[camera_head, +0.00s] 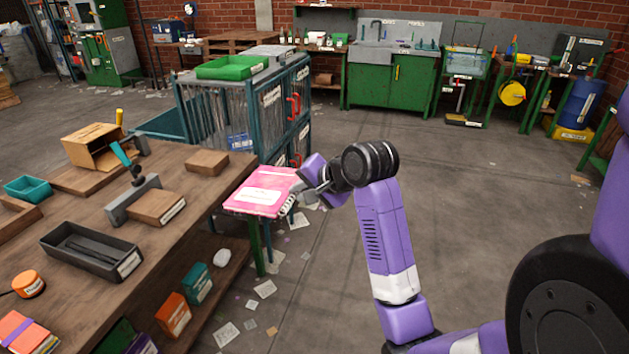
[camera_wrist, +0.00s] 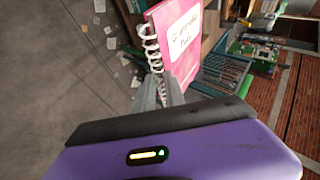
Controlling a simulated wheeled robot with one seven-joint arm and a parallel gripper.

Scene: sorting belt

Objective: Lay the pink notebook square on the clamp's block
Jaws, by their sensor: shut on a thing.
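The pink notebook (camera_head: 259,192) has a white label and a spiral binding along one side. My gripper (camera_head: 306,188) is shut on its spiral edge and holds it off the right edge of the workbench, above the floor. In the wrist view the notebook (camera_wrist: 204,52) extends away from the fingers (camera_wrist: 163,88), its spiral nearest them. The clamp (camera_head: 133,196) is on the bench to the left, grey with a teal handle (camera_head: 121,155). A flat wooden block (camera_head: 157,206) with a white label sits at the clamp. The notebook is apart from the block.
A blue cage cart (camera_head: 245,105) stands behind the notebook. The floor to the right is open.

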